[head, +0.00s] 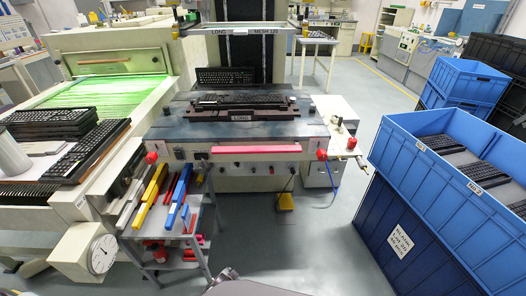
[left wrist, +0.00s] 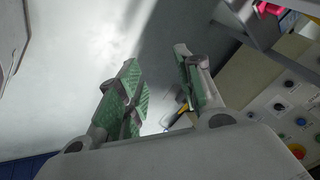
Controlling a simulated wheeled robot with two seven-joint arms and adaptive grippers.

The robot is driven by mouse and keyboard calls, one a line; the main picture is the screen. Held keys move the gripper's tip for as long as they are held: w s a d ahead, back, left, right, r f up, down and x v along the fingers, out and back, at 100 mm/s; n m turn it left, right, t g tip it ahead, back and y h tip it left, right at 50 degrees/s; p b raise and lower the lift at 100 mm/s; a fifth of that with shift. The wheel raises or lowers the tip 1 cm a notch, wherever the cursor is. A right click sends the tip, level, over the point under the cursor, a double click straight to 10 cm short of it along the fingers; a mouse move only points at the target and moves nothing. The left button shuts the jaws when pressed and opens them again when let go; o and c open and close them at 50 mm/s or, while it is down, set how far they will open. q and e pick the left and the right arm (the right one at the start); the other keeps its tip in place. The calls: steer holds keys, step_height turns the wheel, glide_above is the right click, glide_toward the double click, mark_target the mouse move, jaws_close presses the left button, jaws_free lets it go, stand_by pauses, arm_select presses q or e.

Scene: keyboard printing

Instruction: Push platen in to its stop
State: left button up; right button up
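The platen (head: 185,127), a dark flat table, is on the printing machine in the middle of the head view. A fixture labelled LONG (head: 241,116) sits on it and carries a black keyboard (head: 238,99). A long pinkish-red bar (head: 270,149) runs along the machine's front edge below the platen. My left gripper (left wrist: 157,72) shows in the left wrist view, its green-padded fingers apart with nothing between them. It hangs over grey floor, away from the platen. Neither gripper is visible in the head view. How far in the platen sits cannot be told.
A small cart (head: 177,225) with coloured bars stands at the machine's front left. A dryer with green light (head: 105,88) and stacked keyboards (head: 50,124) are at left. Blue crates (head: 425,190) stand at right.

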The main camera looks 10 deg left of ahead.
arm_select(q)
steer(key=w+d+r+m+t+y+b, duration=0.2)
steer(key=w+r+m+t+b, duration=0.4)
steer(key=w+r, duration=1.05)
steer(key=w+d+r+m+t, duration=0.1)
steer(key=r+t, duration=0.1)
steer(key=r, duration=0.6)
steer(key=w+d+r+m+t+y, duration=0.1)
steer(key=w+d+r+t, duration=0.1)
steer(key=r, duration=0.6)
steer(key=w+d+r+m+t, duration=0.1)
steer(key=r+t, duration=0.3)
steer(key=r, duration=0.4)
steer(key=shift+w+d+y+b, duration=0.3)
steer(key=shift+w+d+b, duration=0.05)
steer(key=shift+d, duration=0.35)
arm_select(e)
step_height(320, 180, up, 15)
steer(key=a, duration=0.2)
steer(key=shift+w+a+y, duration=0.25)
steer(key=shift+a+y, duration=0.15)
arm_select(q)
steer(key=shift+w, duration=0.1)
